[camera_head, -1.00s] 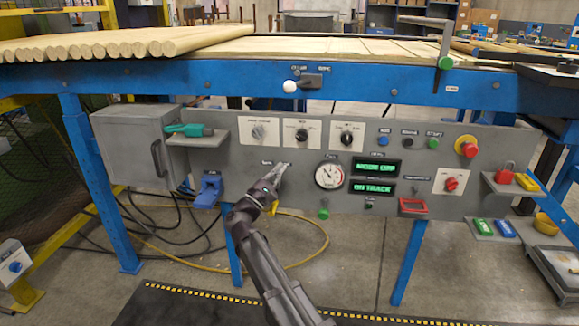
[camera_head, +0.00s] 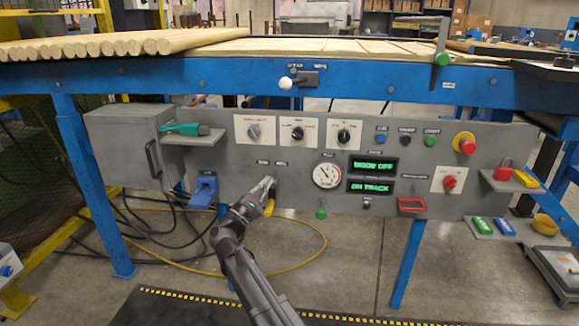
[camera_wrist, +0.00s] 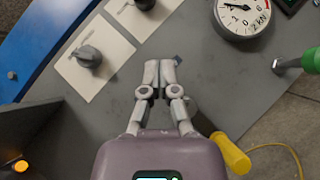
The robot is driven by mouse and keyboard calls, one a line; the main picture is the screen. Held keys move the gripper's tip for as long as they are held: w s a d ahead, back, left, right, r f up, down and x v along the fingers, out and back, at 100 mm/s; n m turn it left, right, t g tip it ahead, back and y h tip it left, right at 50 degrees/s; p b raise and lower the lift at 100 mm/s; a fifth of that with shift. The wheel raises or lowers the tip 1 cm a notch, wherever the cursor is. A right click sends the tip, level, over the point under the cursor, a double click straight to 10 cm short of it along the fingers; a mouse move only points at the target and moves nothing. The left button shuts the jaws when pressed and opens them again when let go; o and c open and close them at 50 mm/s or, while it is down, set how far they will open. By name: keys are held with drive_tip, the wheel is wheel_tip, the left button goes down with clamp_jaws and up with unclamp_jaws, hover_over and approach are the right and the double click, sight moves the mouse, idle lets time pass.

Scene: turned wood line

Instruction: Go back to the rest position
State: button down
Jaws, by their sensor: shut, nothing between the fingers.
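My gripper (camera_head: 268,186) is in front of the grey control panel (camera_head: 325,140), left of the round gauge (camera_head: 326,175). In the wrist view my gripper (camera_wrist: 160,66) has its fingertips together with nothing between them. The panel (camera_wrist: 150,35) lies behind the fingertips in that view, with a knob (camera_wrist: 88,56) to the left and the gauge (camera_wrist: 243,12) at upper right. My arm reaches up from the bottom of the head view. A yellow handle (camera_wrist: 231,153) shows to the right of my gripper in the wrist view.
The blue frame (camera_head: 240,80) carries wood poles (camera_head: 110,47) above the panel. A shelf with a teal tool (camera_head: 187,129) juts out at left. A shelf with a red padlock (camera_head: 503,170) juts out at right. Open floor (camera_head: 345,255) lies below the panel.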

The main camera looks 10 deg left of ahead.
drive_tip(key=d+f+m+g+p, duration=0.35)
drive_tip(key=d+m+g, duration=0.2)
drive_tip(key=d, duration=0.85)
drive_tip(key=d+f+m+g+p, duration=0.4)
drive_tip(key=d+g, duration=0.3)
drive_tip(key=d, duration=0.7)
drive_tip(key=s+d+f+m+g+y+p, duration=0.3)
drive_tip(key=s+d+m+g+y, duration=0.15)
drive_tip(key=s+d, duration=0.2)
drive_tip(key=s+d+f+m+g+y+p, duration=0.3)
drive_tip(key=s+d+f+m+y, duration=0.15)
drive_tip(key=s, duration=0.25)
wheel_tip(320, 180, up, 40)
drive_tip(key=s+y+p, duration=0.2)
drive_tip(key=y+p, duration=0.1)
drive_tip(key=p, duration=3.6)
drive_tip(key=shift+f+m+g, duration=0.2)
drive_tip(key=shift+m+g, duration=0.2)
drive_tip(key=shift+m, duration=0.05)
drive_tip(key=shift+d, duration=0.1)
